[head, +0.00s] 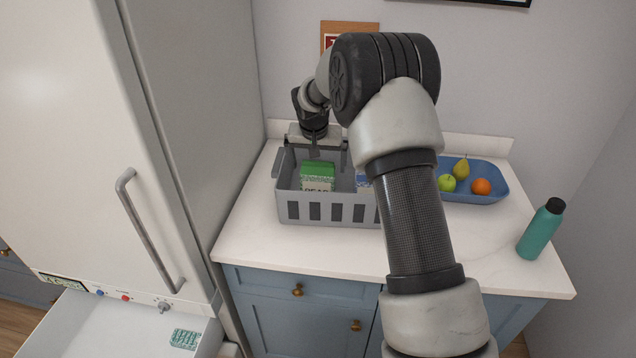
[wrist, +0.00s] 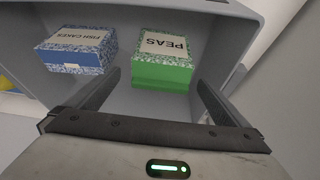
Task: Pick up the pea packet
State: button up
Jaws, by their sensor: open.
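The pea packet (head: 318,176) is a green box with a white label, standing in a grey slotted basket (head: 315,212) on the counter. In the wrist view the pea packet (wrist: 163,62) shows its PEAS label and lies ahead of the fingers. My gripper (head: 316,155) is above the back of the basket. In the wrist view my gripper (wrist: 155,88) is open, its two fingers apart with nothing held between them. The right finger is near the packet's lower right corner; I cannot tell whether it touches.
A blue fish cakes box (wrist: 77,48) sits in the same basket, left of the peas in the wrist view. A blue tray (head: 474,198) with fruit and a teal bottle (head: 541,230) stand to the right. An open drawer (head: 115,331) is below the fridge door (head: 75,130).

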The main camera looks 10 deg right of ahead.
aim_at(318, 171)
jog(key=p+x, duration=0.1)
jog(key=x, duration=0.4)
jog(key=shift+a, duration=0.1)
jog(key=c, duration=1.5)
